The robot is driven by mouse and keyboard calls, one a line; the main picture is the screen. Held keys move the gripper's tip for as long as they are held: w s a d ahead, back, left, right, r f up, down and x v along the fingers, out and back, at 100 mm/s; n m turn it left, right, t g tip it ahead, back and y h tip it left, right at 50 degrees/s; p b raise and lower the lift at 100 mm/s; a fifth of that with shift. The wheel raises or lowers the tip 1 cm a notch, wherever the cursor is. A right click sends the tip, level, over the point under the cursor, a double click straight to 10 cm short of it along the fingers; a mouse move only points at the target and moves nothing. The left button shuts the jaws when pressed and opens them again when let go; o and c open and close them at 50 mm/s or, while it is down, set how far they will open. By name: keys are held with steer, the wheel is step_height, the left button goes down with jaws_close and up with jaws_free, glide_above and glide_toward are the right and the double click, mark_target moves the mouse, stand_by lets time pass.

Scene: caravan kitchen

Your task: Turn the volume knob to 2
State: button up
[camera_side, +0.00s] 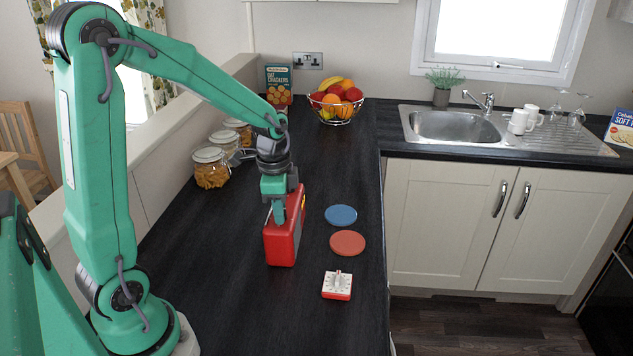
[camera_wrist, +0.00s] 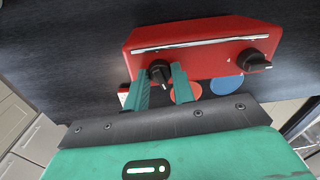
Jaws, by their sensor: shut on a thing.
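A red box-shaped radio (camera_side: 281,245) stands on the dark worktop below my arm in the side view. In the wrist view the radio (camera_wrist: 200,42) shows a pale strip and two black knobs. My gripper (camera_wrist: 159,76) has its green fingers on either side of the left-hand knob (camera_wrist: 157,69), shut on it. The other knob (camera_wrist: 252,60) is free, with a small pale mark beside it. I cannot read the label or pointer of the gripped knob. In the side view the fingers are partly hidden at the radio.
A blue coaster (camera_side: 341,215), a red coaster (camera_side: 347,243) and a white-and-red timer (camera_side: 337,284) lie right of the radio. Glass jars (camera_side: 211,168) stand behind left. A fruit basket (camera_side: 335,105) and cracker box (camera_side: 278,85) stand at the back. The front worktop is clear.

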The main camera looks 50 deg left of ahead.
steer(key=shift+a+m, duration=0.1)
steer(key=shift+m, duration=1.3)
steer(key=o, duration=1)
steer(key=shift+r, duration=0.1)
steer(key=shift+s+r, duration=0.2)
steer(key=shift+r, duration=3.65)
